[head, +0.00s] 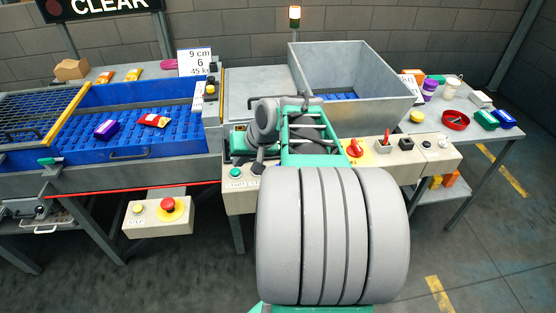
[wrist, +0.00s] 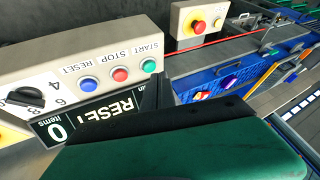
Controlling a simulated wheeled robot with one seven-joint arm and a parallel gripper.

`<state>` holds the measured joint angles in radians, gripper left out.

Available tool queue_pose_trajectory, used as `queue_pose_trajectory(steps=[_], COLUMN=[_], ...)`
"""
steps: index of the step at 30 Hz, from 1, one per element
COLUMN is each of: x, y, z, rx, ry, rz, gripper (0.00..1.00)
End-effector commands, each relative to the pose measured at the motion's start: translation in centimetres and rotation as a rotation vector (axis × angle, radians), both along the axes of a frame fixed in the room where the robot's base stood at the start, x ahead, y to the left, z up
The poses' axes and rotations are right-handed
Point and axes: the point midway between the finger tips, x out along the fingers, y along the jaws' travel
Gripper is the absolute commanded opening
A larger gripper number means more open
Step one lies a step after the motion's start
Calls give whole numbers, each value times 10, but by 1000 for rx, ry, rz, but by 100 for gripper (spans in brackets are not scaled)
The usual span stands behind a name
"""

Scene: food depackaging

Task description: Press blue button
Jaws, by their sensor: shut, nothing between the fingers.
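The blue button (wrist: 89,84) is round and sits in a pale control panel (wrist: 40,80) under the word RESET in the wrist view. It is beside a red button (wrist: 120,74) and a green button (wrist: 149,66). In the head view the blue button is hidden behind my arm; the green button (head: 237,171) shows there. My gripper (wrist: 163,92) is shut and empty, its dark fingers nearest the green-button end of the panel. In the head view my gripper (head: 258,168) is over the panel's left part. I cannot tell whether it touches the panel.
A dark display (wrist: 95,115) reading RESET and 0 items adjoins the panel, near a black dial (wrist: 26,97). A red emergency knob (head: 169,204) is on a separate box at left. The blue conveyor (head: 130,150) carries packets. A grey bin (head: 350,80) stands behind my arm.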

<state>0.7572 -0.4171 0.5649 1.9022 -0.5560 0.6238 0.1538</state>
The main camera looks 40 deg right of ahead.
Motion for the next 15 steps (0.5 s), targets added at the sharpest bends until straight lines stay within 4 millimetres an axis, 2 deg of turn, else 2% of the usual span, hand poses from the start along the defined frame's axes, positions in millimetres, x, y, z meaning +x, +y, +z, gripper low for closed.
queue_pose_trajectory(steps=[1, 3, 6, 10, 15], x=[-1, -4, -12, -19, -18], y=[-38, -76, -113, -133, -134], z=[9, 14, 20, 23, 22], rx=[35, 73, 109, 128, 130], ry=[-41, -102, -167, -208, -212], rz=[-73, -144, -212, -249, -250], gripper=[0, 0, 0, 0, 0])
